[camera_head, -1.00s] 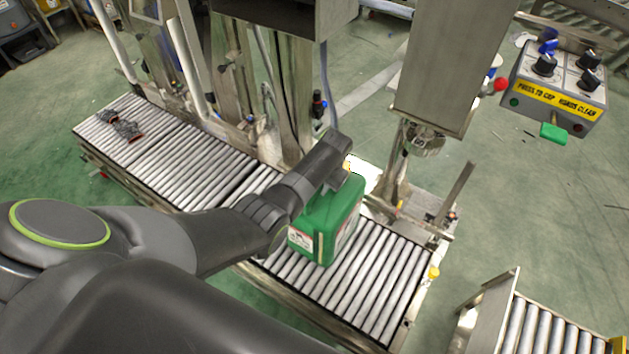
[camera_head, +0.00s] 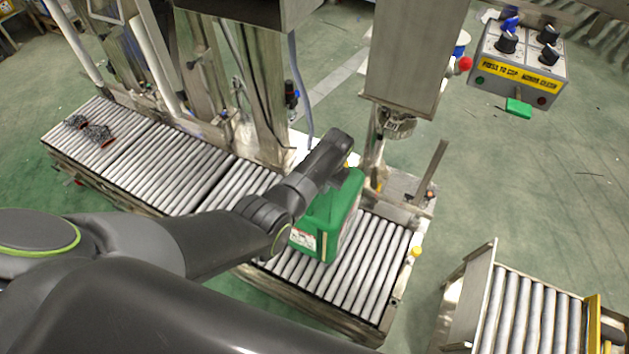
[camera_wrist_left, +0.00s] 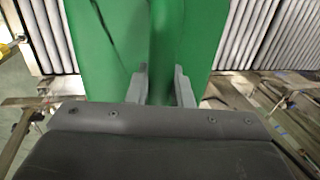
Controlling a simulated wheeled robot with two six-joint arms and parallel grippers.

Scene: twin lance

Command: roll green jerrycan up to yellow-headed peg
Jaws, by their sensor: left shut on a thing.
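The green jerrycan (camera_head: 328,228) stands upright on the roller conveyor (camera_head: 345,287), with a white label low on its near side. The yellow-headed peg (camera_head: 416,251) is at the conveyor's right edge, to the right of the can; a gap of bare rollers lies between them. My left arm reaches over the rollers to the can's top. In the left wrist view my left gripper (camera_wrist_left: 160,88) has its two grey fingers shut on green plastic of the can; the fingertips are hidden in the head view. My right gripper is not in view.
A steel machine column (camera_head: 417,55) stands behind the conveyor's right end. A control box (camera_head: 518,65) with knobs is at top right. A second roller conveyor (camera_head: 525,315) is at lower right, across a strip of green floor. Dark parts (camera_head: 90,130) lie far left.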

